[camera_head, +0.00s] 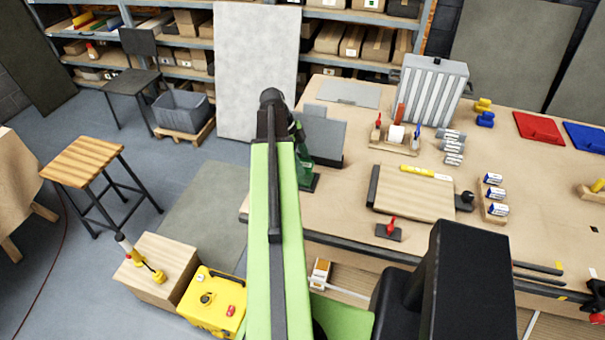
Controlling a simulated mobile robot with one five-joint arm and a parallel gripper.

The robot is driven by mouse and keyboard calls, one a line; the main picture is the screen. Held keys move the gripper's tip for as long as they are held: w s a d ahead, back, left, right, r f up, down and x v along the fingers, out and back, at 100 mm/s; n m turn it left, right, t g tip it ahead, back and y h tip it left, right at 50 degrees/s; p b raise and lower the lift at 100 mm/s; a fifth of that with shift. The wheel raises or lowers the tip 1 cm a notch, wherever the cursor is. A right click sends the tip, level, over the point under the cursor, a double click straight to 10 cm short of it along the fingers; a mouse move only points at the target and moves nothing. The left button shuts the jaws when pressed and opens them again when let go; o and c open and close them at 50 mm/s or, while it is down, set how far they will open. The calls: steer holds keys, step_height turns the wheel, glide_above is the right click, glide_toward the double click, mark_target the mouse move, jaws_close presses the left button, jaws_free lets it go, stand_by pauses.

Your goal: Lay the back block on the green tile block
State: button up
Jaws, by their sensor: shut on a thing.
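My green arm (275,230) reaches up the middle of the picture to a black joint (272,97). My gripper is hidden behind the arm, so neither its jaws nor anything in them shows. I cannot pick out the back block or the green tile block for sure. A green object with a dark base (305,170) shows just right of my arm, at the left end of the workbench (340,215). It is partly covered, and I cannot tell what it is.
A wooden board (413,195) lies mid-bench. A grey ribbed case (433,88), red panel (538,127) and blue panel (588,136) stand or lie farther back. A yellow box (210,315), wooden crate (150,275) and stool (82,160) are on the floor at left.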

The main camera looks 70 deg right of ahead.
step_height(320, 180, down, 4)
steer(key=b, duration=0.4)
steer(key=shift+s+f, duration=0.1)
steer(key=shift+f, duration=0.05)
steer(key=shift+r, duration=0.2)
steer(key=shift+f, duration=0.1)
steer(key=o, duration=1.3)
steer(key=shift+o, duration=0.2)
steer(key=shift+r+p, duration=0.3)
steer(key=shift+r, duration=0.05)
steer(key=p+v, duration=1)
steer(key=v, duration=0.1)
steer(key=shift+r+p, duration=0.25)
steer(key=shift+p, duration=0.05)
